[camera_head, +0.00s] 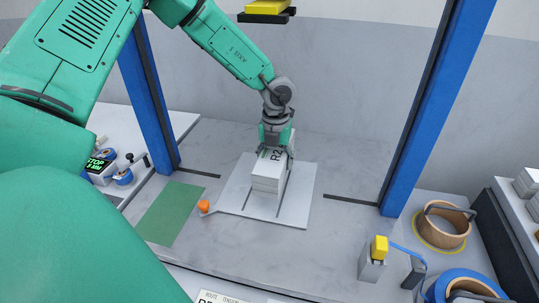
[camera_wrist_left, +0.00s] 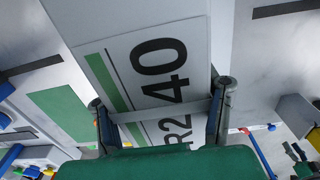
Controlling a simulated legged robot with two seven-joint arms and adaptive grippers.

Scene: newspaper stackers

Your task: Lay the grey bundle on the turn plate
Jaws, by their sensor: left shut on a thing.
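The grey bundle (camera_head: 267,182) is a pale block-like stack over the middle of the turn plate. Its top label, with a green stripe and large dark characters, shows in the left wrist view (camera_wrist_left: 135,45). The turn plate (camera_head: 298,207) is a light grey square with dark slots and an orange knob (camera_head: 204,205) at its left corner. My left gripper (camera_head: 276,151) is above the plate, shut on the bundle, with one finger on each side of it in the left wrist view (camera_wrist_left: 161,95). I cannot tell whether the bundle's underside touches the plate. My right gripper is not in view.
Blue posts (camera_head: 148,95) (camera_head: 424,110) stand left and right of the plate. A green mat (camera_head: 170,213) lies to its left. A yellow-topped grey block (camera_head: 372,262) and a tan ring-shaped item (camera_head: 443,224) are at right. A yellow-and-black part (camera_head: 267,10) hangs above.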

